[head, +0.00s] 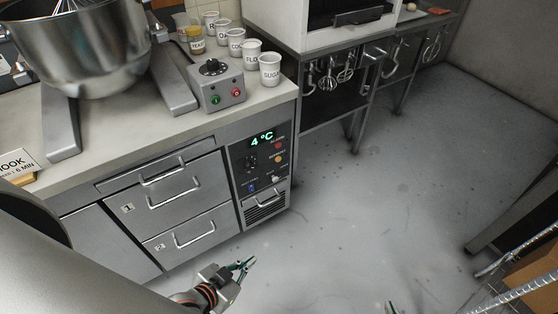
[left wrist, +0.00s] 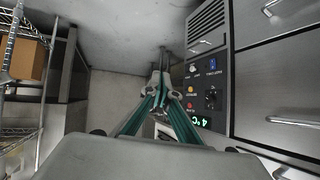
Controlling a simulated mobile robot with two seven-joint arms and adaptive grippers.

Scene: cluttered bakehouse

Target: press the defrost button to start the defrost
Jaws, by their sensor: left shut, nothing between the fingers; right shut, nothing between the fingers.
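The control panel (head: 262,161) on the fridge counter front has a green display (head: 262,139) reading 4 °C. Below it are a red button (head: 278,146), an orange button (head: 278,158), a black knob (head: 251,162), a blue control (head: 252,187) and a small pale control (head: 275,178). Their labels are too small to read, so I cannot tell which is defrost. The panel appears upside down in the left wrist view (left wrist: 207,82). My left gripper (head: 248,263) is shut and empty, below and apart from the panel. Only a tip of my right gripper (head: 391,307) shows at the bottom edge.
The floor (head: 340,220) ahead is clear.

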